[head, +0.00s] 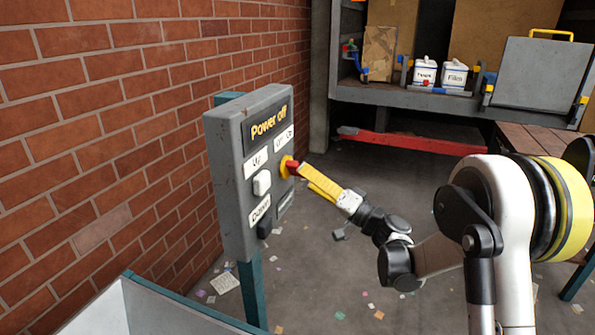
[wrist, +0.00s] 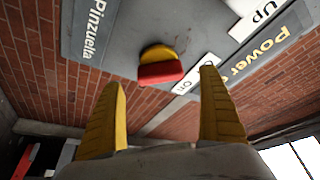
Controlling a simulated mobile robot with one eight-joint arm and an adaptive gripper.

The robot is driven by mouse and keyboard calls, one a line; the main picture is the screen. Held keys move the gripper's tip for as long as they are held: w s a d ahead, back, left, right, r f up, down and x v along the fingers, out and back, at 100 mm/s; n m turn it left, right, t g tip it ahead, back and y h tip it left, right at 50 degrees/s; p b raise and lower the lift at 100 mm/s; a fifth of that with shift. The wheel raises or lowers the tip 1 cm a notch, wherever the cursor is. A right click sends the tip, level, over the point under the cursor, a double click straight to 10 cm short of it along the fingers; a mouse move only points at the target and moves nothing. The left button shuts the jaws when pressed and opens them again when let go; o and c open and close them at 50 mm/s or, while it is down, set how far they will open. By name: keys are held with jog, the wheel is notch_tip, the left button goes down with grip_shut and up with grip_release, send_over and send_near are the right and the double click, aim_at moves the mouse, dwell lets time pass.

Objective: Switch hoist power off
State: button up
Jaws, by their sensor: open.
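A grey control panel (head: 228,190) stands on a teal post by the brick wall. Its top sign (head: 268,123) reads "Power off". A red and yellow knob (head: 289,167) sits on the panel's right side, below an "Off On" label (head: 284,138). In the wrist view the knob (wrist: 161,72) shows a red bar on a yellow base. My gripper (head: 305,176) is at the knob in the head view. In the wrist view my gripper (wrist: 160,78) is open, its yellow fingers apart on either side of the knob. Contact with the knob cannot be told.
A white button (head: 261,183) between "Up" and "Down" labels and a dark button (head: 264,229) are left of the knob. A grey-white edge (head: 150,305) lies in front. Shelves with boxes (head: 380,52) stand behind. Paper scraps litter the open floor.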

jog(key=v, duration=0.7)
jog(key=shift+s, duration=0.1)
jog(key=s+a+g+h, duration=0.2)
jog(key=s+g+h, duration=0.4)
jog(key=s, duration=0.7)
jog(key=s+d+f+h, duration=0.2)
jog(key=s+d+h, duration=0.3)
jog(key=s+d, duration=0.2)
jog(key=s+d+f+h, duration=0.3)
jog(key=s+d+h, duration=0.2)
jog(key=s, duration=0.7)
jog(key=d, duration=0.2)
jog(key=shift+d+t+h, duration=0.3)
jog(key=shift+f, duration=0.1)
